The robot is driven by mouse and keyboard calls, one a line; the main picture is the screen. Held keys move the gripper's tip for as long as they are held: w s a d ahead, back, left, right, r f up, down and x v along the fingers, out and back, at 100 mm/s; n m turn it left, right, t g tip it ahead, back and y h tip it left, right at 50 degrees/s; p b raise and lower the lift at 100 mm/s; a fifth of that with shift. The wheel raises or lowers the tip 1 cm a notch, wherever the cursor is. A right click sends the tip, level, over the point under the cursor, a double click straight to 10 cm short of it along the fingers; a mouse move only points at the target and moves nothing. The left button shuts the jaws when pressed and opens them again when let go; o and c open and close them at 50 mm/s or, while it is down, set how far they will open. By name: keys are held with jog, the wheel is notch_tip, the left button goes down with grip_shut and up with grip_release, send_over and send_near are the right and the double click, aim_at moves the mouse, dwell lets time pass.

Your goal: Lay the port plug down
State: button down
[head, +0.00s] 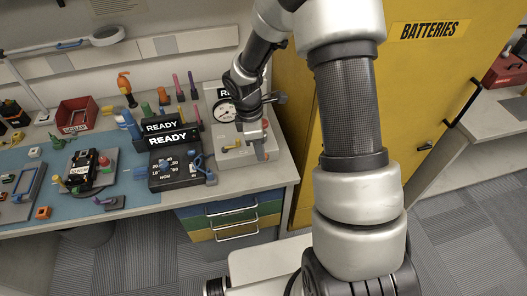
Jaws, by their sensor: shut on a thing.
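My gripper (261,148) is at the right end of the workbench, low over a light grey test unit with a round gauge (226,112). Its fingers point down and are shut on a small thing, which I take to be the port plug. The plug is mostly hidden by the fingers and too small to make out. I cannot tell whether the held thing touches the unit.
A black meter box (175,172) with READY signs stands left of the unit. A blue mat (135,198) holds a black radio (88,168) and small parts. A red bin (77,114) and several upright tools are behind. A yellow BATTERIES cabinet (430,75) stands right of the bench.

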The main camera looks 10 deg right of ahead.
jog(key=shift+s+d+f+n+h, duration=0.1)
jog(key=shift+s+d+n+h, duration=0.3)
jog(key=shift+d+n+h, duration=0.15)
notch_tip(320, 180, down, 7)
jog(key=b, duration=0.5)
jog(key=shift+a, duration=0.1)
jog(key=c, duration=1.6)
grip_release()
jog(key=shift+c, duration=0.2)
jog(key=p+v, duration=0.2)
jog(key=v, duration=1.5)
jog(key=shift+r, duration=0.35)
